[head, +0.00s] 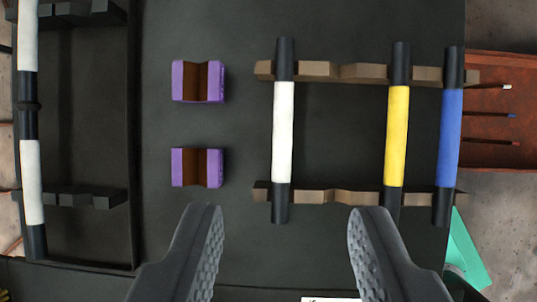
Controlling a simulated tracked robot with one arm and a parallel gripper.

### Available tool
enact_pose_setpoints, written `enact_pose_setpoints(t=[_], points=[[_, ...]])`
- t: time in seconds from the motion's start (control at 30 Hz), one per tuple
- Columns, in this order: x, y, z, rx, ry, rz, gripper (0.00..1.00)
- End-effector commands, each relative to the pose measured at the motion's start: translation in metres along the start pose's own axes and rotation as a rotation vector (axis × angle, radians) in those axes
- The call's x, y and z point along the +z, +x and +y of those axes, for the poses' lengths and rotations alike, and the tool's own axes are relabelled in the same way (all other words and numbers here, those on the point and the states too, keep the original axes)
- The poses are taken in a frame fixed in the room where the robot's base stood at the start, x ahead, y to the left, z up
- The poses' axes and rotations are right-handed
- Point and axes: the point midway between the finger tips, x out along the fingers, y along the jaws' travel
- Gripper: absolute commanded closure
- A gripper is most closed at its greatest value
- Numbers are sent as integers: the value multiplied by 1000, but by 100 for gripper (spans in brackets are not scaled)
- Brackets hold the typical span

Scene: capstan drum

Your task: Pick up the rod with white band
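The rod with white band (283,130) is black at both ends with a long white middle. It lies lengthwise across two brown notched rails, left of a rod with yellow band (397,135) and a rod with blue band (448,138). My gripper (281,215) is open and empty, with one finger on each side at the bottom of the picture. The lower end of the white-banded rod shows between the fingertips; no contact is visible. The gap in depth cannot be told.
Two purple blocks with brown notches (184,80) (184,167) stand left of the rods. A black frame (133,130) at far left has a rod with two white sections (32,180). The brown rails (325,197) support the rods. A rust-red tray (485,155) is at right.

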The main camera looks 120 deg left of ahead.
Motion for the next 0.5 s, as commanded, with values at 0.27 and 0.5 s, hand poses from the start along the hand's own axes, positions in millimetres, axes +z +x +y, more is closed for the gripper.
enact_pose_setpoints(t=[0.27,0.5], points=[[7,21,-3,16,9,-13,60],[8,61,-1,17,9,-14,60]])
